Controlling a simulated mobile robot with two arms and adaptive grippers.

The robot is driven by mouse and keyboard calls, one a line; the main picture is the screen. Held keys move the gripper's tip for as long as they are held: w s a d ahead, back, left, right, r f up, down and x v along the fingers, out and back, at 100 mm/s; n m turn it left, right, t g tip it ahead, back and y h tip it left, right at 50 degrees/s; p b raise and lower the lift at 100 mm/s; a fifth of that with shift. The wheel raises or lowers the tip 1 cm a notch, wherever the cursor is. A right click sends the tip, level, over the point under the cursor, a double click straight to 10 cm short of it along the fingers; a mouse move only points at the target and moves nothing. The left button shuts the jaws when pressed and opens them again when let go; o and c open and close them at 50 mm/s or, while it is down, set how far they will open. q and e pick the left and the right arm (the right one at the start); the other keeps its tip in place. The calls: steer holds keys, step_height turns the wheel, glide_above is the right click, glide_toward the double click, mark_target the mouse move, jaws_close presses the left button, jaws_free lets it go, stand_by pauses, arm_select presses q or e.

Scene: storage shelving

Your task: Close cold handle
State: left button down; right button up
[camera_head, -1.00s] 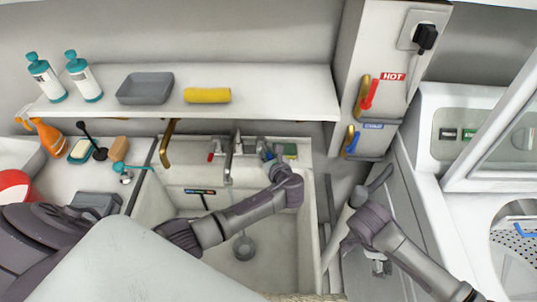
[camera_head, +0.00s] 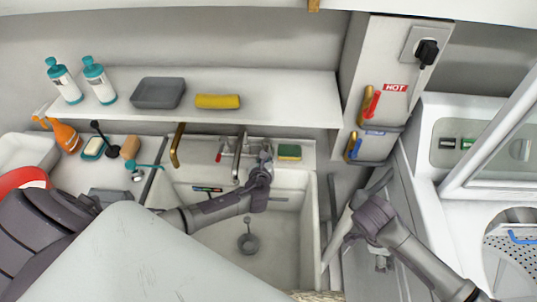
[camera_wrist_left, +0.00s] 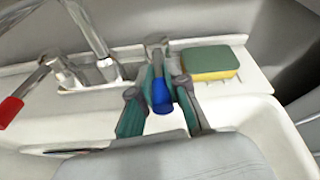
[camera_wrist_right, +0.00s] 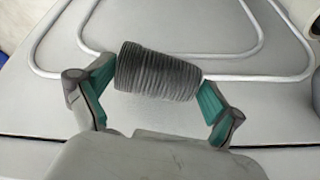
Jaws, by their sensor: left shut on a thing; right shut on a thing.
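The blue cold handle (camera_wrist_left: 161,97) is on the right of the sink faucet and points toward the camera in the left wrist view. My left gripper (camera_wrist_left: 164,88) is shut on it, with a teal fingertip on each side. In the head view my left gripper (camera_head: 265,158) is over the back rim of the sink and hides most of this handle. The red tap handle (camera_wrist_left: 10,110) is left of the spout (camera_wrist_left: 88,30). My right gripper (camera_wrist_right: 157,88) is shut on a dark grey ribbed cylinder (camera_wrist_right: 158,72), well right of the sink.
A green-and-yellow sponge (camera_head: 290,152) lies on the sink rim just right of my left gripper. The sink basin (camera_head: 290,240) is below. Wall valves with red (camera_head: 373,103) and blue (camera_head: 355,148) handles are at right. A shelf (camera_head: 290,100) runs behind the sink.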

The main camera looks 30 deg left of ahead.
arm_select(q)
steer(key=c, duration=1.2)
jaws_free()
steer(key=v, duration=1.2)
steer(key=shift+a, duration=0.1)
